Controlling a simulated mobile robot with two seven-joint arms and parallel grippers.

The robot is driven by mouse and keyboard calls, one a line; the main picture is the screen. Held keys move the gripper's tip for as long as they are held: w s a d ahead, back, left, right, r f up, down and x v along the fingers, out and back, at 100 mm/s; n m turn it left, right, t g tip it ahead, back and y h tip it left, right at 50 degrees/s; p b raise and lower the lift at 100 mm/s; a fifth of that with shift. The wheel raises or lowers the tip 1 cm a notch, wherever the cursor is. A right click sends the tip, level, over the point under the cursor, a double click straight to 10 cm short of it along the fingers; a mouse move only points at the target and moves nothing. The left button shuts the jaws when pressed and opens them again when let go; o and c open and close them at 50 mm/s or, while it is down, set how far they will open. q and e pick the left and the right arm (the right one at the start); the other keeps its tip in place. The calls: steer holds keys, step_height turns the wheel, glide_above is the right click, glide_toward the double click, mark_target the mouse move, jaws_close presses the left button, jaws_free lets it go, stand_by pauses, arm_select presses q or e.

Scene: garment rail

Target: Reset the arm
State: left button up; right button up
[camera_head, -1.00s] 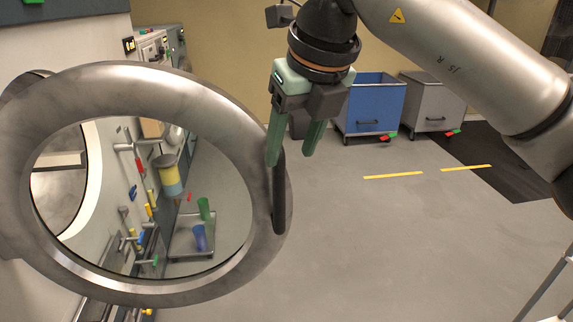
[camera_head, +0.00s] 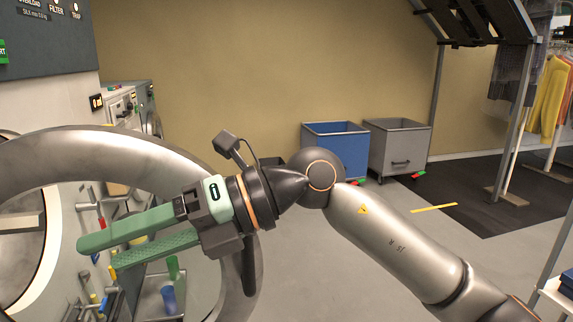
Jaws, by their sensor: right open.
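My right gripper (camera_head: 105,251) is in the head view, reaching in from the lower right and pointing left. Its two green fingers are apart, with nothing between them. It is in front of the round metal door ring (camera_head: 130,155) at the left, and its fingers cover part of the ring's opening. I cannot tell whether it touches the ring. The dark door handle (camera_head: 249,270) hangs at the ring's right side, just below the gripper body. My left gripper is not in view.
A blue cart (camera_head: 337,143) and a grey cart (camera_head: 399,148) stand against the back wall. A garment rail with a yellow garment (camera_head: 548,95) is at the far right. Machine panels line the left. The grey floor in the middle is open.

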steer(key=w+d+r+m+t+y, duration=0.6)
steer(key=w+d+m+t+y, duration=0.35)
steer(key=m+t, duration=0.5)
steer(key=w+d+f+m+t+h, duration=0.45)
steer(key=d+f+m+h, duration=0.4)
steer(key=m, duration=0.35)
steer(key=w+d+f+m+t+h, duration=0.3)
steer(key=d+f+m+t+h, duration=0.4)
steer(key=m+h, duration=0.4)
steer(key=s+d+f+m+g+h, duration=0.25)
steer(key=s+d+f+g, duration=0.2)
steer(key=f, duration=0.65)
steer(key=s+d+f+m+g+h, duration=0.25)
steer(key=s+d+f+g, duration=0.2)
steer(key=f, duration=0.75)
steer(key=s+d+f+m+g, duration=0.1)
steer(key=s+d+f+g, duration=0.1)
steer(key=s+f+g, duration=0.6)
steer(key=s+d+f+g, duration=0.15)
steer(key=s+f, duration=0.25)
steer(key=s, duration=0.8)
steer(key=w+a+f+t+y+p, duration=0.1)
steer(key=w+a+t+y+p, duration=0.2)
steer(key=t+p, duration=0.3)
steer(key=w+a+p, duration=0.1)
steer(key=p, duration=0.2)
steer(key=shift+w+f, duration=0.3)
steer(key=shift+w, duration=0.1)
